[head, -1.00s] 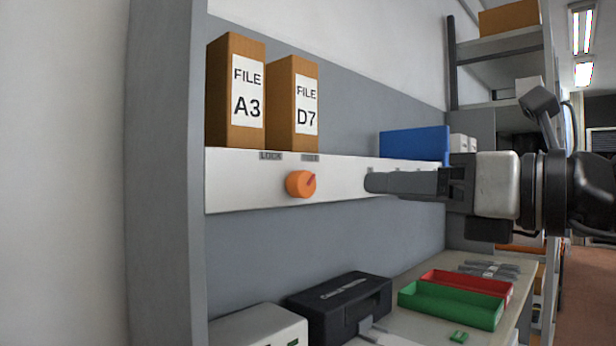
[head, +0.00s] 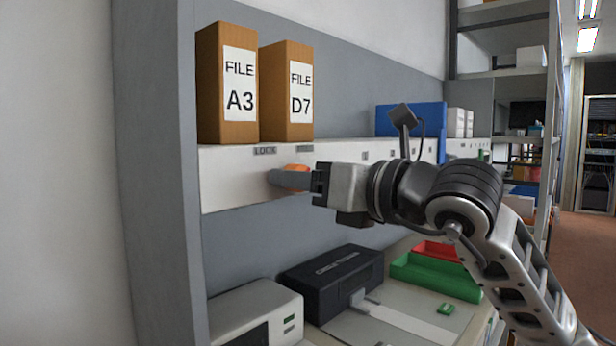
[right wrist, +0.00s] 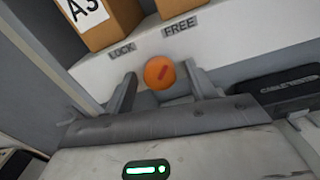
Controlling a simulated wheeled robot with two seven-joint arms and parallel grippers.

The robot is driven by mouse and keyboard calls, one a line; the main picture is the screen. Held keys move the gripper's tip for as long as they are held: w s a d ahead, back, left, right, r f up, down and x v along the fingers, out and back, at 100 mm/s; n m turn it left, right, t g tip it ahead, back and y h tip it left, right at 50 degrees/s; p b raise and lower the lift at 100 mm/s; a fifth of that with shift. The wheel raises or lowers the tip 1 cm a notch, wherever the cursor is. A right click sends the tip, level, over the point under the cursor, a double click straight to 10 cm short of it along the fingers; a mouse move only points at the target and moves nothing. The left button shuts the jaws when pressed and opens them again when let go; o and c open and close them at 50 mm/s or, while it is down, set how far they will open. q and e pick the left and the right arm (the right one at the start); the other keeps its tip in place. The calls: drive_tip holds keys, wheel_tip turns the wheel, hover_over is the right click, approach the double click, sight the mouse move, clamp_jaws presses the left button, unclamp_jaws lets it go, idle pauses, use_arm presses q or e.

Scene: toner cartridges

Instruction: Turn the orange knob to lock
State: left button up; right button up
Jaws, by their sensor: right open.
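The orange knob (head: 296,168) sits on the front of the white shelf panel, mostly covered by my right gripper in the head view. In the right wrist view the knob (right wrist: 159,73) shows a red pointer mark, tilted up to the right towards the FREE label (right wrist: 180,28). The LOCK label (right wrist: 122,49) is to its left. My right gripper (head: 284,177) is open; in the right wrist view its fingers (right wrist: 160,86) stand apart on either side of the knob, with gaps showing. My left gripper is not in view.
File boxes A3 (head: 227,85) and D7 (head: 287,92) stand on the shelf above the knob. A blue box (head: 412,117) is farther right. Below are a black case (head: 332,285), a white device (head: 256,310) and a green tray (head: 435,275). A grey side wall (head: 157,180) stands at left.

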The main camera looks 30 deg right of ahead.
drive_tip(key=c, duration=1)
use_arm(q)
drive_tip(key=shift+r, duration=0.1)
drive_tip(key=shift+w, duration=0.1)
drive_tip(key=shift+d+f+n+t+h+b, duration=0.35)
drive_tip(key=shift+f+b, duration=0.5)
drive_tip(key=shift+b, duration=1.7)
use_arm(e)
drive_tip(key=shift+n+h, duration=0.3)
drive_tip(key=shift+n, duration=8.4)
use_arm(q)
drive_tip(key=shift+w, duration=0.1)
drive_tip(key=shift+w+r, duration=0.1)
